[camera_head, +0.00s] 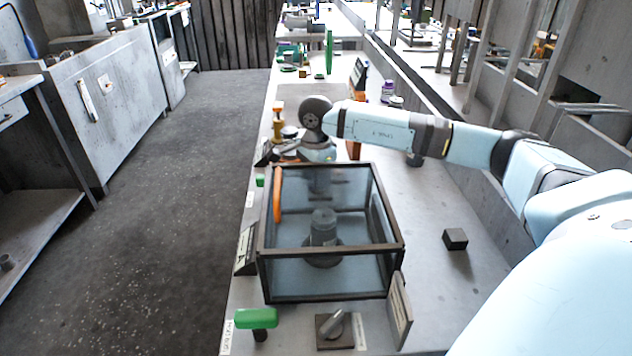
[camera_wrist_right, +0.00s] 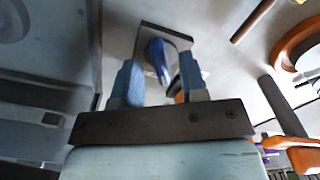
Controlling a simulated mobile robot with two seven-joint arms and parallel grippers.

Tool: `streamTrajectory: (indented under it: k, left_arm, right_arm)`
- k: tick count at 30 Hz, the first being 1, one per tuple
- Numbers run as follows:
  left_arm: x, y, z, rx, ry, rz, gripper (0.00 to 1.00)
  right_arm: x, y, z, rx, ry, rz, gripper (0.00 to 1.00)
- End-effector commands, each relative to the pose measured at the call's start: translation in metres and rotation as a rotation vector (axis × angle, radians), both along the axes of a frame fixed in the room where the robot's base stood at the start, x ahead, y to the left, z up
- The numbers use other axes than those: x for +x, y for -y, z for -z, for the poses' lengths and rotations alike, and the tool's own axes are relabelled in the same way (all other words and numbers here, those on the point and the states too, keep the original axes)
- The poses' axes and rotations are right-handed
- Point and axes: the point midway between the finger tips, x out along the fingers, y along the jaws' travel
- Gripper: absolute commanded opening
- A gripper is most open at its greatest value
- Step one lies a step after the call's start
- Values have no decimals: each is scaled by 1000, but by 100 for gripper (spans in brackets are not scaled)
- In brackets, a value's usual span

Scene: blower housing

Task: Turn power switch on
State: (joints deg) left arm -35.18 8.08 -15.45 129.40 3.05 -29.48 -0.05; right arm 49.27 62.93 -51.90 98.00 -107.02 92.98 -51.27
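My right gripper (camera_head: 320,178) points down just behind the glass-walled box, partly seen through its panes. In the right wrist view, its two blue fingers (camera_wrist_right: 160,84) are apart. A lever switch (camera_wrist_right: 157,56) on a dark square plate shows between and beyond the fingertips; I cannot tell whether they touch it. In the head view, that switch is hidden by the arm and the box. Another grey lever switch (camera_head: 335,325) sits on a dark plate at the front of the bench. I cannot read which one is labelled power. My left gripper is not in view.
The dark-framed glass box (camera_head: 329,290) encloses a grey cylindrical part (camera_head: 323,226) and has an orange handle (camera_head: 278,195). A green knob (camera_head: 256,318) stands at front left, a dark block (camera_head: 455,239) at right. The bench right of the box is mostly clear.

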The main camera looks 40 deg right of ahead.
Motion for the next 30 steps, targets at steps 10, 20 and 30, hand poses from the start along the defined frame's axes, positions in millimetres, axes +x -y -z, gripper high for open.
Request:
streamTrajectory:
  k: [10,20,30]
  left_arm:
    - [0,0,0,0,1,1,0]
    - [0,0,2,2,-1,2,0]
    - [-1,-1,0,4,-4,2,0]
  right_arm:
    - [0,0,9,0,1,0,39]
    - [0,0,9,0,0,0,0]
    - [0,0,8,0,0,54,0]
